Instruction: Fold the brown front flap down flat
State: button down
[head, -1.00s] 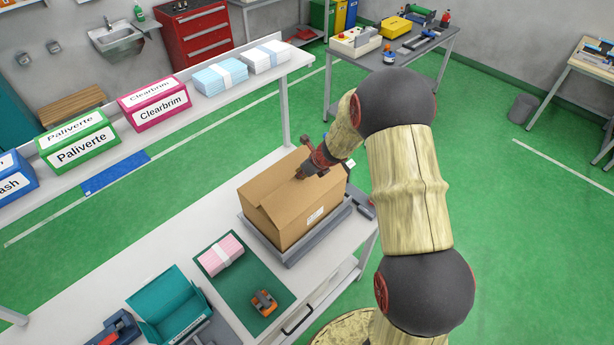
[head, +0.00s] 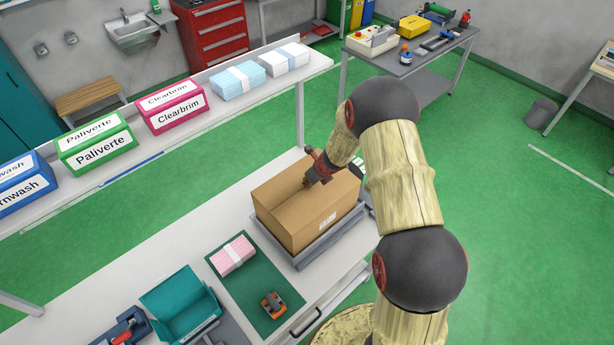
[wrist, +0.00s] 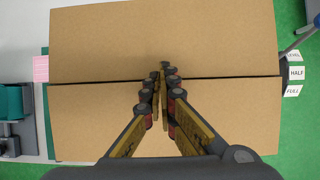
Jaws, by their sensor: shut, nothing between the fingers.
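The brown cardboard box (head: 297,228) stands on a grey platform on the bench, with a white label on its near side. In the wrist view its top shows two brown flaps meeting at a dark, narrow seam. The nearer flap, which I take as the front flap (wrist: 82,120), lies below the seam and looks flat or nearly flat; the far flap (wrist: 160,35) lies above it. My gripper (head: 307,183) is shut and empty, its fingertips over the seam in the wrist view (wrist: 163,72). I cannot tell whether they touch the cardboard. My fingers hide part of the front flap.
Pink banded masks (head: 233,255) and an orange-and-black tool (head: 273,304) lie on a green mat left of the box. A teal bin (head: 180,304) stands further left. Tags reading LEVEL, HALF and FULL (wrist: 295,73) sit right of the box. A shelf with labelled boxes runs behind.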

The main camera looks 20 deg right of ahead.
jog(key=shift+f+p, duration=0.25)
jog(key=shift+p, duration=0.1)
dwell(0.4)
jog(key=shift+r, duration=0.1)
jog(key=shift+r+p, duration=0.75)
jog(key=shift+p, duration=0.05)
jog(key=shift+r, duration=0.1)
